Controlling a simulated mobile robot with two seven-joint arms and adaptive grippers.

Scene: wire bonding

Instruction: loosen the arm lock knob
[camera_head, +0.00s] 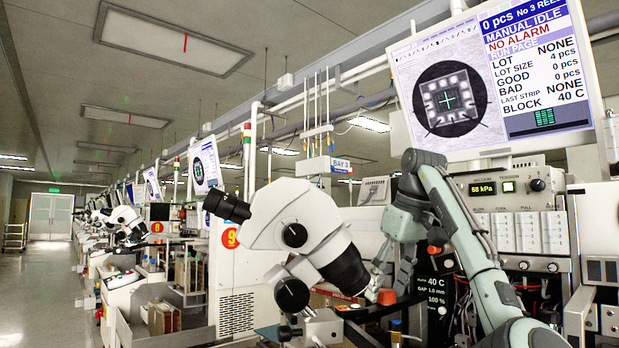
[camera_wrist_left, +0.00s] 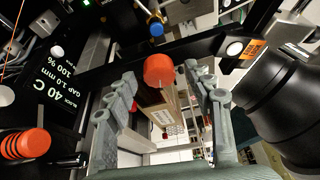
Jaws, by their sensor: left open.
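A round red-orange knob, which I take to be the arm lock knob (camera_wrist_left: 158,70), sits between the fingertips of my left gripper (camera_wrist_left: 163,86) in the left wrist view. The fingers stand apart on either side of it, and I see gaps between them and the knob. The gripper is open and holds nothing. My right gripper is in neither view.
The dark microscope barrel (camera_wrist_left: 285,105) is close to the right finger. A dark bar (camera_wrist_left: 120,68) runs behind the knob. An orange ribbed knob (camera_wrist_left: 25,144) and a control panel (camera_wrist_left: 60,80) are at left. A blue-tipped brass fitting (camera_wrist_left: 156,27) is beyond the bar.

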